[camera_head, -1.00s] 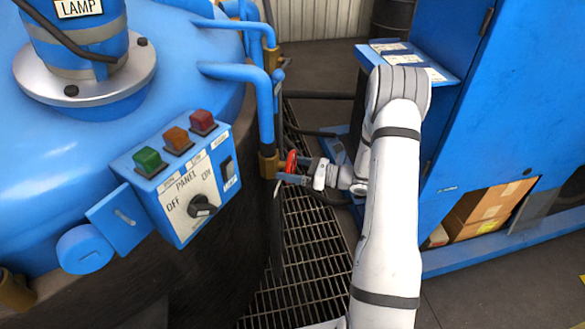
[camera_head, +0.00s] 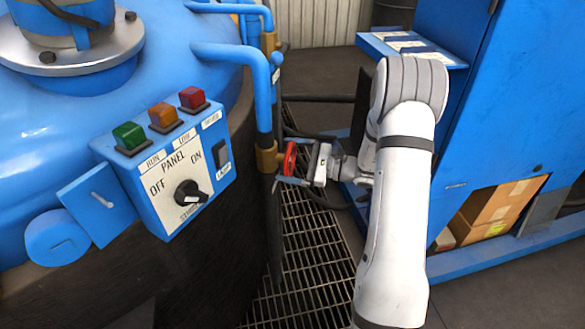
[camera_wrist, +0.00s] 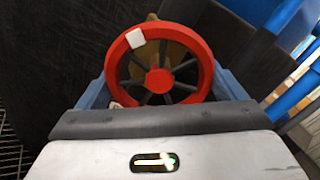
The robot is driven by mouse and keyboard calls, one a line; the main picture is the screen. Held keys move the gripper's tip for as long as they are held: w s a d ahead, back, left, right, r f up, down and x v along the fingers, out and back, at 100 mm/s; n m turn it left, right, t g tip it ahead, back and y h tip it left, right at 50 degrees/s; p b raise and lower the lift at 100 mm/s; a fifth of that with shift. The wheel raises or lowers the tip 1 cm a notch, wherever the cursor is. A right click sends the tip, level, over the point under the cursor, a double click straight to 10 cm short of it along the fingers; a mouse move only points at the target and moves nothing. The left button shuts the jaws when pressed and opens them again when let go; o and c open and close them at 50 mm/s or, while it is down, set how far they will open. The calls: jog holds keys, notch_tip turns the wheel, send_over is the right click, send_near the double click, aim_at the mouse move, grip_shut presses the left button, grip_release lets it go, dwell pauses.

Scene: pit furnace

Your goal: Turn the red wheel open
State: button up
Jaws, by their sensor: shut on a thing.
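The red wheel (camera_head: 290,158) is a small spoked handwheel on a brass valve (camera_head: 267,158) at the side of the blue furnace. In the wrist view the wheel (camera_wrist: 198,50) faces me, with a red hub and a white mark on its upper left rim. My gripper (camera_head: 294,173) is at the wheel. In the wrist view its blue-grey fingers (camera_wrist: 162,88) lie on the left and right of the wheel, shut on its rim. The lower edge of the rim is hidden behind the gripper body.
A control panel (camera_head: 165,205) with coloured buttons and a black knob is on the furnace, left of the wheel. Blue pipes (camera_head: 262,90) run down above the valve. A blue cabinet (camera_head: 520,100) stands right of my arm. Floor grating (camera_head: 310,260) lies below.

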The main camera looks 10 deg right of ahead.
jog(key=n+b, duration=0.3)
jog(key=b, duration=0.1)
jog(key=shift+w+f+n, duration=0.1)
jog(key=shift+f+n, duration=0.15)
jog(key=shift+n, duration=0.15)
jog(key=n+b, duration=0.3)
jog(key=b, duration=0.2)
jog(key=shift+n, duration=0.3)
jog(key=n+b, duration=0.6)
jog(key=b, duration=0.3)
jog(key=shift+r, duration=0.15)
jog(key=n+b, duration=0.1)
jog(key=n, duration=0.2)
jog(key=shift+r+b, duration=0.25)
jog(key=shift+b, duration=0.1)
jog(key=n, duration=0.2)
jog(key=shift+r+n, duration=0.15)
jog(key=shift+n, duration=0.25)
jog(key=n, duration=0.3)
jog(key=shift+n, duration=2.1)
